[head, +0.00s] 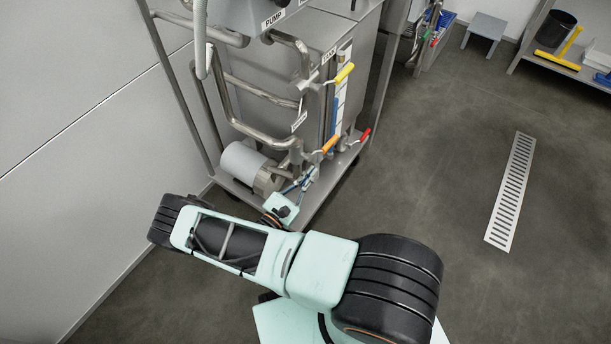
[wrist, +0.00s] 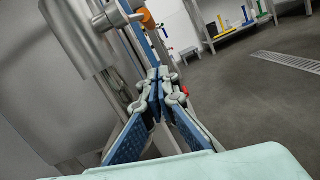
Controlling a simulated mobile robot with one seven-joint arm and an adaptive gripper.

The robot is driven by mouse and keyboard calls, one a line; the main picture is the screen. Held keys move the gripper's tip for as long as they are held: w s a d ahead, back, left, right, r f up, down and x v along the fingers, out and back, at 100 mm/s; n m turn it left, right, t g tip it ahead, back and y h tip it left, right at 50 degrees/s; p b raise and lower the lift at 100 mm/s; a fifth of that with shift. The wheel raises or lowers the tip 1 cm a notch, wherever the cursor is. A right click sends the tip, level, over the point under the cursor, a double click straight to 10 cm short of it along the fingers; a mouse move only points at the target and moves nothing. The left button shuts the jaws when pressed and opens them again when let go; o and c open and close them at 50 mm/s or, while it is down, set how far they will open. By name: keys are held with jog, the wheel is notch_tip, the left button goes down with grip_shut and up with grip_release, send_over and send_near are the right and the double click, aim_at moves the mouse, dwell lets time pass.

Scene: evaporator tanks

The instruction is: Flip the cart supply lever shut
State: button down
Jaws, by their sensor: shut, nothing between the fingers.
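The steel cart (head: 285,90) carries several coloured levers: a yellow one (head: 344,73) near the top, an orange one (head: 330,144) lower down, and a red one (head: 364,136) at the right side. Tags hang by them; I cannot read which lever is the supply one. My gripper (head: 306,178) is shut and empty, low at the cart's front, just below the orange lever and apart from it. In the wrist view the shut fingertips (wrist: 158,76) point up beside steel pipework, with the orange handle (wrist: 146,18) above them.
A grey pump motor (head: 246,163) sits on the cart's base left of my gripper. Steel pipes and rails crowd the cart's front. A wall stands at left. Open floor with a drain grate (head: 511,190) lies right; a stool (head: 486,30) and shelf are farther back.

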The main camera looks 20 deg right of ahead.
jog(key=w+d+r, duration=0.3)
jog(key=d+r, duration=0.1)
jog(key=d, duration=0.1)
jog(key=shift+d+r, duration=0.25)
jog(key=shift+r, duration=0.1)
